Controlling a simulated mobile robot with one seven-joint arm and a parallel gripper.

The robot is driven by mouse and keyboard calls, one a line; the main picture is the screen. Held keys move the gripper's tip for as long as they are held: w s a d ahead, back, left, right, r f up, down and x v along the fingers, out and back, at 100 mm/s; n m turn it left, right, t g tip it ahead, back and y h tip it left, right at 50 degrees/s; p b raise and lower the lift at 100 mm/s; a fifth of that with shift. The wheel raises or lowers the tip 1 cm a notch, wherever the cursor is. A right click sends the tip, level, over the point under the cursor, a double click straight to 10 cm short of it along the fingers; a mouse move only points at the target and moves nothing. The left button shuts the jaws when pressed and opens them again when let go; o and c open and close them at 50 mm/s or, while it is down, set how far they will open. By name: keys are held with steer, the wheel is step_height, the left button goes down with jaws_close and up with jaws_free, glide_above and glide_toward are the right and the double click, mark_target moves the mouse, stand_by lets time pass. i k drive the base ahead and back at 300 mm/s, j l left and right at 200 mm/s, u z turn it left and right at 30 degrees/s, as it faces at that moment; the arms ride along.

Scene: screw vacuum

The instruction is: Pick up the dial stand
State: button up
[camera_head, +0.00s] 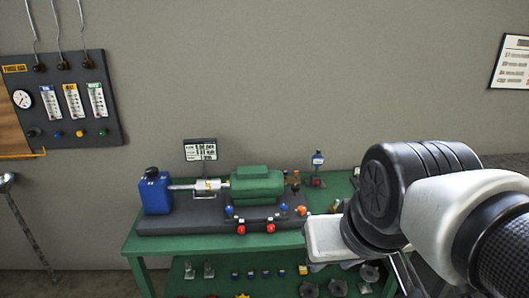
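A small upright stand with a blue head (318,159) and a reddish base stands at the back right of the green table (150,243). It looks like the dial stand, but it is too small to be sure. My arm fills the right side of the view, in front of the table's right end. The white block of my gripper's end is in front of the table, to the right of and nearer than the stand. Its fingertips are not clearly visible, and I see nothing held.
A dark base plate carries a blue box (156,195), a metal shaft and a green housing (257,187) with red and blue knobs. A small sign (200,151) stands behind. Several small parts sit on the lower shelf (212,288). A gauge panel (62,100) hangs on the wall.

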mark_target(317, 160)
steer(key=i+l, duration=1.25)
steer(key=i, duration=0.15)
